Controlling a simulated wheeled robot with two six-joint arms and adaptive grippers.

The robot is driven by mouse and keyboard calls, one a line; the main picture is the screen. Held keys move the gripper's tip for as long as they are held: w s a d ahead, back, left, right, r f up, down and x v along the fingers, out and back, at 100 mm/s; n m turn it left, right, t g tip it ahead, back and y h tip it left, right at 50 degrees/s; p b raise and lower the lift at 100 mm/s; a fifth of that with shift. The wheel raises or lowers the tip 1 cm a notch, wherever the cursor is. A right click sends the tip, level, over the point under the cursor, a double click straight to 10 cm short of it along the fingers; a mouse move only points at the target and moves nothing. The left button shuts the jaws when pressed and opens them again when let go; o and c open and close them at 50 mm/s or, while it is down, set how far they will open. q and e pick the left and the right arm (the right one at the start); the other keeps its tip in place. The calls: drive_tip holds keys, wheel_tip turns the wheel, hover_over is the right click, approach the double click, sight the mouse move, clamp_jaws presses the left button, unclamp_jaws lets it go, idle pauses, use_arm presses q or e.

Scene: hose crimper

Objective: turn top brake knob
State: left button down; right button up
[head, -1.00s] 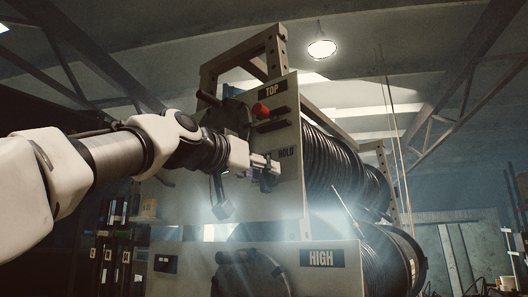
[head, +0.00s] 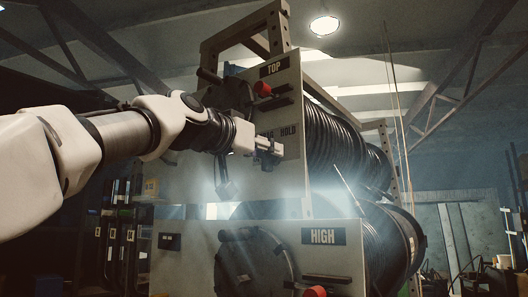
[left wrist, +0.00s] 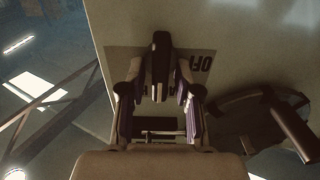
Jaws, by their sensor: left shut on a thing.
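My left gripper (head: 268,150) is at the upper panel (head: 285,185), just below and left of the label HOLD (head: 289,132). In the left wrist view its two fingers (left wrist: 160,84) are closed around a narrow dark knob (left wrist: 160,50), taken to be the top brake knob. The knob stands in front of a dark label plate (left wrist: 201,63) with letters that seem to read OFF. In the head view the gripper mostly hides this knob. A red knob (head: 262,89) sits higher on the same panel, under the TOP label (head: 274,68). My right gripper is not in view.
A crank with a handle (left wrist: 290,125) stands out from the panel close to the gripper's right in the wrist view. Black hose reels (head: 335,145) are behind the panel. A lower panel marked HIGH (head: 323,236) has a round dark part (head: 255,265) and a red knob (head: 315,292).

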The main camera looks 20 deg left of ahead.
use_arm(q)
drive_tip(key=m, duration=0.1)
drive_tip(key=m+b, duration=0.1)
drive_tip(key=m, duration=0.1)
drive_tip(key=shift+d+f, duration=0.15)
drive_tip(key=shift+f, duration=0.05)
drive_tip(key=shift+d+r+m+b, duration=0.1)
drive_tip(key=shift+m+b, duration=0.5)
drive_tip(key=shift+m, duration=0.9)
drive_tip(key=c, duration=1.1)
unclamp_jaws()
drive_tip(key=shift+c, duration=0.2)
drive_tip(key=shift+w, duration=0.3)
drive_tip(key=shift+s, duration=0.25)
